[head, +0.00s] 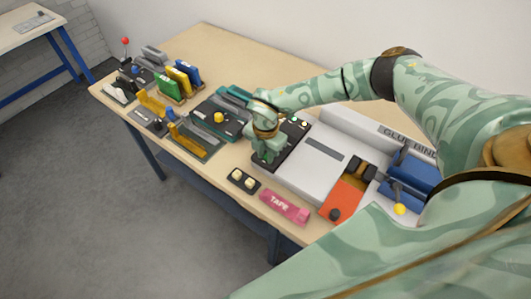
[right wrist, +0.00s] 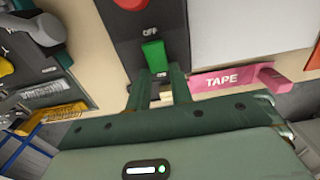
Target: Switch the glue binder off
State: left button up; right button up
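The glue binder (head: 313,166) is the large pale grey machine on the bench, with lettering on its rear part. Its dark control panel (right wrist: 121,38) shows a green switch (right wrist: 153,55) between an OFF mark above and an ON mark below. The switch lies towards the ON mark. My right gripper (head: 262,157) is over the panel at the binder's left end. In the right wrist view its two fingers (right wrist: 160,75) stand apart, one on each side of the switch's lower end. I cannot tell whether they touch it. My left gripper is not in view.
A red knob (right wrist: 130,3) sits above the OFF mark. A pink tape box (head: 285,208) and a small dark two-button box (head: 243,181) lie along the front edge. Teal, yellow and blue tools crowd the left. An orange plate (head: 345,196) and a blue clamp (head: 408,192) are at right.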

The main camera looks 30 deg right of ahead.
jog(key=shift+d+y, duration=0.15)
jog(key=shift+y, duration=0.25)
grip_shut()
jog(key=shift+w+d+g+y+b, duration=0.1)
jog(key=shift+d+g+y+b, duration=0.1)
jog(key=shift+g+y+b, duration=0.35)
jog(key=shift+r+y, duration=0.15)
jog(key=shift+y, duration=0.3)
jog(key=o, duration=0.9)
grip_release()
jog(key=shift+r, duration=0.1)
